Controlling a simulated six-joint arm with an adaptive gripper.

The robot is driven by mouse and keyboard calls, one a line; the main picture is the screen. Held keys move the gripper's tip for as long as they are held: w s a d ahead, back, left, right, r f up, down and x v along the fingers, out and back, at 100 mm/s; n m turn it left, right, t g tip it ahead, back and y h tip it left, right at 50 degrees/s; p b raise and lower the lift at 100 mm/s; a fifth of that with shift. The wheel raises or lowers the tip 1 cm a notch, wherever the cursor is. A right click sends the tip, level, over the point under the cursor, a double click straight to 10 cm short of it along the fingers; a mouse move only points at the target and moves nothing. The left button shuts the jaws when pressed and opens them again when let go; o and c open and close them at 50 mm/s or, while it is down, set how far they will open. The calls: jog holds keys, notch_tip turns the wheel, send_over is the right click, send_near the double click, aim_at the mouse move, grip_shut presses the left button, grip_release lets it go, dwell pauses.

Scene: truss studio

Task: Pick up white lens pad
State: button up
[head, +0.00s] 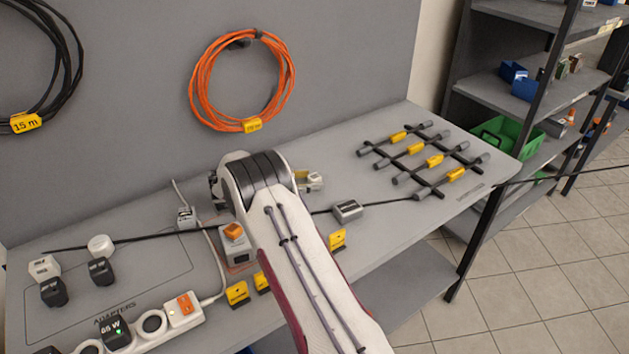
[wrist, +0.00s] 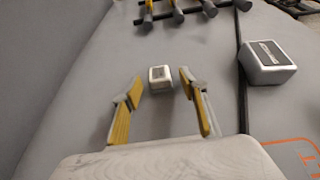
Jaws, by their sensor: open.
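A small white block with a dark marking, which I take for the white lens pad (wrist: 160,74), lies on the grey table. In the wrist view it stands between and slightly beyond the fingertips of my gripper (wrist: 161,86). The yellow-padded fingers are apart, one on each side of it, with a visible gap and no clear contact. In the head view my arm hides most of the gripper. A small pale piece (head: 315,181) shows just right of the wrist; I cannot tell whether it is the pad or a finger.
A grey box (wrist: 268,60) sits on a black cable to the right; the head view shows it too (head: 347,210). A black rack with yellow tags (head: 425,158) stands farther right. Bare table surrounds the pad.

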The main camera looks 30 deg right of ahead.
dwell(0.5)
jog(key=c, duration=1)
jog(key=shift+o, duration=0.2)
jog(key=shift+r, duration=0.75)
notch_tip(320, 180, up, 2)
jog(key=shift+r, duration=0.1)
jog(key=a, duration=1.8)
jog(key=shift+s, duration=0.35)
